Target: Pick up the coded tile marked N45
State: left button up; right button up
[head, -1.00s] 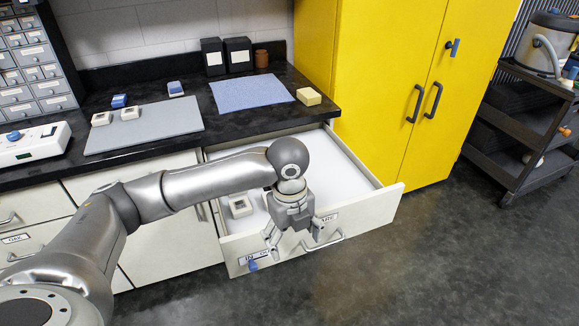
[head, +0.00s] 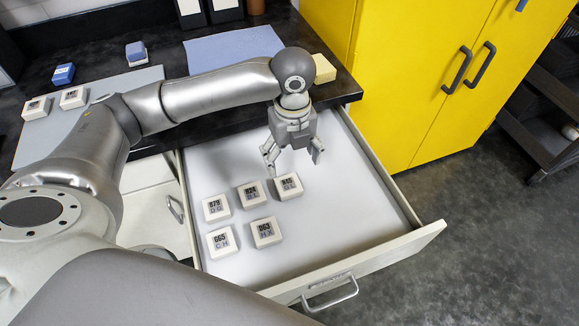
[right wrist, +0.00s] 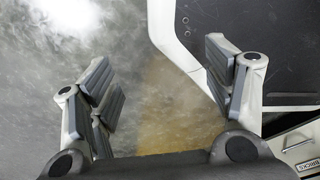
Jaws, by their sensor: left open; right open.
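Several white coded tiles lie in the open drawer (head: 345,215). The tile at the right end of the back row (head: 288,187) has a label that seems to end in 45; its first character is too small to be sure of. Beside it are a middle tile (head: 251,194) and a left tile (head: 216,207). Two more tiles, (head: 222,241) and (head: 265,232), lie in front. My left gripper (head: 293,156) is open and empty, pointing down just behind and above the right-end tile. My right gripper (right wrist: 160,75) is open and empty above the floor.
The black counter (head: 165,50) behind the drawer holds a grey mat (head: 115,88) with small tiles, a blue cloth (head: 232,48) and a yellow block (head: 323,68). A yellow cabinet (head: 400,90) stands to the right. The drawer's right half is clear.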

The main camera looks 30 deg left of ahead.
aim_at(288, 184)
pick_arm(q)
jog(key=f, duration=0.4)
jog(key=shift+s, duration=0.35)
jog(key=shift+f, duration=0.3)
jog(key=f, duration=0.3)
jog(key=a+f, duration=0.1)
jog(key=f, duration=0.1)
jog(key=shift+w, duration=0.1)
jog(key=shift+f, duration=0.3)
pick_arm(e)
jog(key=shift+s+f, duration=0.1)
jog(key=shift+s, duration=0.35)
pick_arm(q)
jog(key=shift+d, duration=0.1)
jog(key=shift+c, duration=0.3)
jog(key=c, duration=1.1)
jog(key=shift+c, duration=0.2)
pick_arm(e)
jog(key=shift+s+d, duration=0.2)
jog(key=shift+s, duration=0.1)
